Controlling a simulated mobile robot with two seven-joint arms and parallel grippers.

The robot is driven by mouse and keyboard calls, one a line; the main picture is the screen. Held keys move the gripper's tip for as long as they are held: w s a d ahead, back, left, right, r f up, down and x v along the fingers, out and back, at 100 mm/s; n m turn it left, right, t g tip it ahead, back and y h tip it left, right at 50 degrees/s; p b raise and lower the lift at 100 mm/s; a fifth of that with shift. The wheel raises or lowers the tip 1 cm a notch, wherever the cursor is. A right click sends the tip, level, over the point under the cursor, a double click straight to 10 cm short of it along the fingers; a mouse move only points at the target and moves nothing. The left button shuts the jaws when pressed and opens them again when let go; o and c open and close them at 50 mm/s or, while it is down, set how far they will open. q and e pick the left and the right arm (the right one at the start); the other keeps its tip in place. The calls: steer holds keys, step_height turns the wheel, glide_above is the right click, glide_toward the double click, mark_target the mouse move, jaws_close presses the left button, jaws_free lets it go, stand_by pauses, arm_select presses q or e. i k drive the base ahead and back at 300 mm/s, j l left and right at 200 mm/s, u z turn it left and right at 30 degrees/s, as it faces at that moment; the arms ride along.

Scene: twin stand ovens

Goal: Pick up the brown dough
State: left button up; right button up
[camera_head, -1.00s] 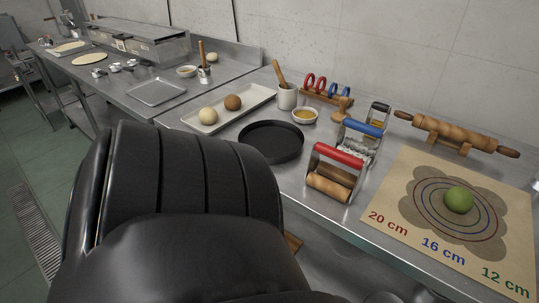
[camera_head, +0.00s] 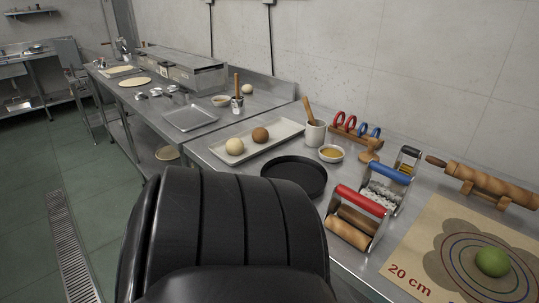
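The brown dough (camera_head: 260,135) is a round ball on a pale rectangular tray (camera_head: 288,129) in the middle of the head view. A cream dough ball (camera_head: 235,146) sits on the same tray, to its left and nearer to me. A green dough ball (camera_head: 492,262) lies on a printed mat (camera_head: 430,252) at the far right. A large black part of my own body fills the lower middle. Neither of my grippers shows in the view.
A black round pan (camera_head: 294,175) sits in front of the tray. Roller tools (camera_head: 359,215), a white crock (camera_head: 315,134), a small bowl (camera_head: 331,153) and a rolling pin (camera_head: 484,182) crowd the steel counter. Open green floor (camera_head: 30,190) lies at the left.

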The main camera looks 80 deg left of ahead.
mark_target(261, 135)
steer(key=i+u, duration=0.2)
steer(key=u, duration=0.15)
steer(key=i+u, duration=0.15)
steer(key=u, duration=0.25)
